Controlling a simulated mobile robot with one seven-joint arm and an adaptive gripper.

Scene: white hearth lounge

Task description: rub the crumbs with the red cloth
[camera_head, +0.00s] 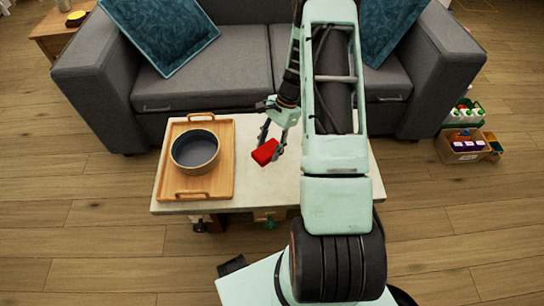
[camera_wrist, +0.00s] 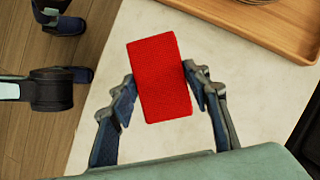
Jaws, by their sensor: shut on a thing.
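The red cloth (camera_head: 265,152) is a small folded rectangular block over the pale coffee table (camera_head: 252,196), right of the wooden tray. In the wrist view the red cloth (camera_wrist: 160,85) sits between the two fingertips of my gripper (camera_wrist: 160,84), tilted a little. My gripper (camera_head: 271,145) is shut on it. I cannot tell whether the cloth touches the tabletop. I can make out no crumbs in either view; my arm covers the right part of the table in the head view.
A wooden tray (camera_head: 222,178) with a dark round bowl (camera_head: 195,150) takes up the table's left side. A grey sofa (camera_head: 240,62) with blue cushions stands behind. Boxes of goods (camera_head: 463,147) are on the floor at right.

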